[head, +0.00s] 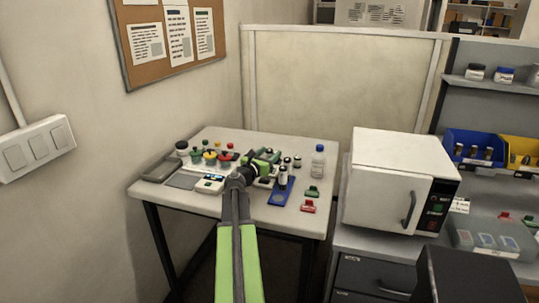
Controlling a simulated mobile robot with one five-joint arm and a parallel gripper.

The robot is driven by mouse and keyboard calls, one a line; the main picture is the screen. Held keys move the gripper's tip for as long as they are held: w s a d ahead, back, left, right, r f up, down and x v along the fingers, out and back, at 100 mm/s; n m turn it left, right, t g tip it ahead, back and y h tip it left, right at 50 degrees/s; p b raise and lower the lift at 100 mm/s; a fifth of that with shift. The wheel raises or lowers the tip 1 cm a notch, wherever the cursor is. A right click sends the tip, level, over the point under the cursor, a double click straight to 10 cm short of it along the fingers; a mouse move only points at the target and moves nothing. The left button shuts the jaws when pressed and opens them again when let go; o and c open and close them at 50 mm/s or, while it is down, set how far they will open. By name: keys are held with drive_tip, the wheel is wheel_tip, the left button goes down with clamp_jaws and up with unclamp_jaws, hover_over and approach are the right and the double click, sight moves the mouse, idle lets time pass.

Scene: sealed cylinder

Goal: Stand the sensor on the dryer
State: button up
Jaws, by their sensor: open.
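The white box-shaped oven (395,180) with a dark handle and a dark control panel, likely the dryer, stands at the right on a grey cabinet. Its door is shut and its flat top is bare. I cannot tell for sure which item is the sensor. A small upright cylinder (283,176) with a dark top stands on a blue plate on the table and may be it. My gripper (268,160), green and black, is open over the table, just left of that cylinder. My arm hides part of the table's middle.
The white table (235,204) holds several pots with coloured lids, a scale (210,183), a grey tray (162,169), a clear bottle (318,161), and green and red clips (308,206). Blue (473,147) and yellow bins sit right of the oven. A partition stands behind.

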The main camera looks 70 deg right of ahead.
drive_tip(key=w+a, duration=0.1)
drive_tip(key=a, duration=1)
drive_tip(key=shift+w+a, duration=0.3)
drive_tip(key=shift+a, duration=0.05)
